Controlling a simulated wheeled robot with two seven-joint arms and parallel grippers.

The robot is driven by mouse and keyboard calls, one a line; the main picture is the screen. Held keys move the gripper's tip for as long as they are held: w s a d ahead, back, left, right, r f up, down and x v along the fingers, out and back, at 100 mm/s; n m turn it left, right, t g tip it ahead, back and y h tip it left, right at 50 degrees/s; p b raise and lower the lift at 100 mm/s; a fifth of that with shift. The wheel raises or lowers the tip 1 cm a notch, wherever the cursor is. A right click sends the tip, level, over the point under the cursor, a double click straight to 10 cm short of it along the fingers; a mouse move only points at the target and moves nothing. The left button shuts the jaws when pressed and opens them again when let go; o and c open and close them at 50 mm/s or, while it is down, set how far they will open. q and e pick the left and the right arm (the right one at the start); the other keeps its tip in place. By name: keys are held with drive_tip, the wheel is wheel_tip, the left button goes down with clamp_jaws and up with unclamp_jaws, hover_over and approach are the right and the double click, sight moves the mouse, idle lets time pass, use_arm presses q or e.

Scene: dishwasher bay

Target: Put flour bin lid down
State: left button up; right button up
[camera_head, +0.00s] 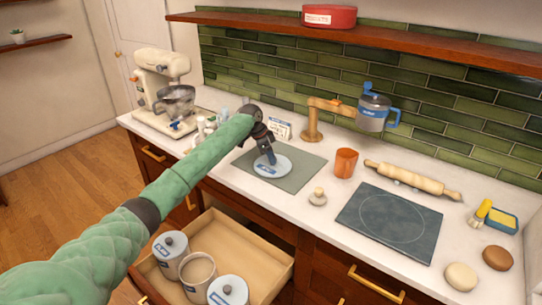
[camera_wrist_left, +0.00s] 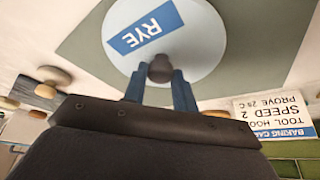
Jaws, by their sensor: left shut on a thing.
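The flour bin lid (camera_head: 283,167) is a pale round disc with a blue label. In the left wrist view the lid (camera_wrist_left: 205,40) reads "RYE" and has a dark knob (camera_wrist_left: 160,68) in its middle. My left gripper (camera_head: 268,157) is shut on that knob from above. The lid is at the grey-green mat (camera_head: 309,160) on the counter; I cannot tell whether it touches it. The gripper also shows in the left wrist view (camera_wrist_left: 158,80). An uncovered bin (camera_head: 197,272) stands in the open drawer. My right gripper is not in view.
Lidded bins (camera_head: 170,246) (camera_head: 228,291) stand beside the uncovered one in the drawer (camera_head: 262,262). Around the mat are a small card (camera_head: 281,130), a wooden stand (camera_head: 312,122), an orange cup (camera_head: 345,163) and a small knobbed object (camera_head: 318,197). A mixer (camera_head: 160,85) stands at left.

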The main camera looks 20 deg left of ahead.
use_arm(q)
drive_tip(key=o, duration=1)
drive_tip(key=shift+c, duration=0.2)
drive_tip(key=shift+r, duration=0.2)
drive_tip(key=shift+a+r, duration=0.15)
drive_tip(key=shift+r, duration=0.2)
drive_tip(key=b+v, duration=0.3)
drive_tip(key=v, duration=0.8)
drive_tip(key=shift+b, duration=0.3)
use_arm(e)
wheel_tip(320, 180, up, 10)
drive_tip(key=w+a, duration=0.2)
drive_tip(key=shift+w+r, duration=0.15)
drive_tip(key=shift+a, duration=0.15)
